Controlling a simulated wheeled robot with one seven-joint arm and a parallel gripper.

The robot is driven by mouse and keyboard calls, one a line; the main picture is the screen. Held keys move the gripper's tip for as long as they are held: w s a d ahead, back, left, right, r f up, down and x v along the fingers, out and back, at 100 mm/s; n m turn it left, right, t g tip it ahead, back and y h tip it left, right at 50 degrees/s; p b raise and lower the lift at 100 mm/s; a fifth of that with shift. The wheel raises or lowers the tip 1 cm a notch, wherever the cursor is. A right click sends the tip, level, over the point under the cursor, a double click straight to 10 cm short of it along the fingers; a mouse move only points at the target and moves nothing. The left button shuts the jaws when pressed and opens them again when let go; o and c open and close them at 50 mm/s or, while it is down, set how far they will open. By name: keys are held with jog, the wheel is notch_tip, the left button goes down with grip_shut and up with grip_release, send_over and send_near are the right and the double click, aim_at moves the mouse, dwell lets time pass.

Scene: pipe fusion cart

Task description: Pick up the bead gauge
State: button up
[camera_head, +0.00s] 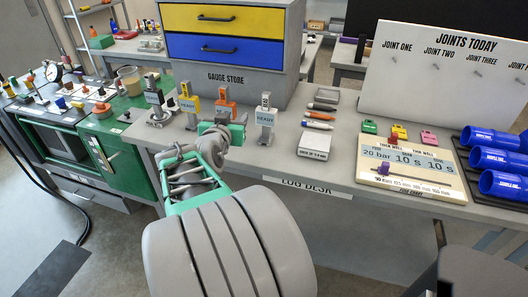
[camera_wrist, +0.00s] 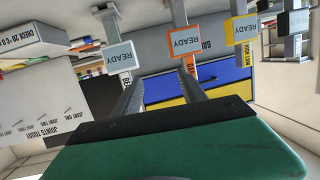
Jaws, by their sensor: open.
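Several small upright gauges stand on the log desk. One is grey with a READY tag (camera_head: 265,119); in the wrist view, where the picture is upside down, this grey gauge (camera_wrist: 119,54) has a partly hidden label that seems to start with "BEA". An orange gauge (camera_head: 226,96) and a yellow gauge (camera_head: 187,98) stand to its left, also with READY tags. My gripper (camera_head: 222,127) is just in front of the orange gauge and left of the grey one. In the wrist view its two fingers (camera_wrist: 160,76) are apart with nothing held between them. The fingertips are hard to see in the head view.
The gauge store drawers (camera_head: 228,49) stand behind the gauges. Right of them are markers (camera_head: 318,125), a white box (camera_head: 315,146), a fuse chart board (camera_head: 410,178) and blue pipe pieces (camera_head: 497,158). Another grey device (camera_head: 156,101) stands at left. The desk's front edge is close below my arm.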

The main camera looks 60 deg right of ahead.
aim_at(266, 102)
jog(key=s+d+h, duration=0.1)
jog(key=d, duration=0.3)
jog(key=s+d+m+g+h, duration=0.1)
jog(key=s+d, duration=0.1)
jog(key=d, duration=0.2)
jog(key=s+d+g+h, duration=0.1)
jog(key=d, duration=0.3)
jog(key=shift+s+d+r+m+p, duration=0.25)
jog(key=shift+d+m+p, duration=0.05)
jog(key=shift+d+p, duration=0.1)
grip_shut()
dwell(0.6)
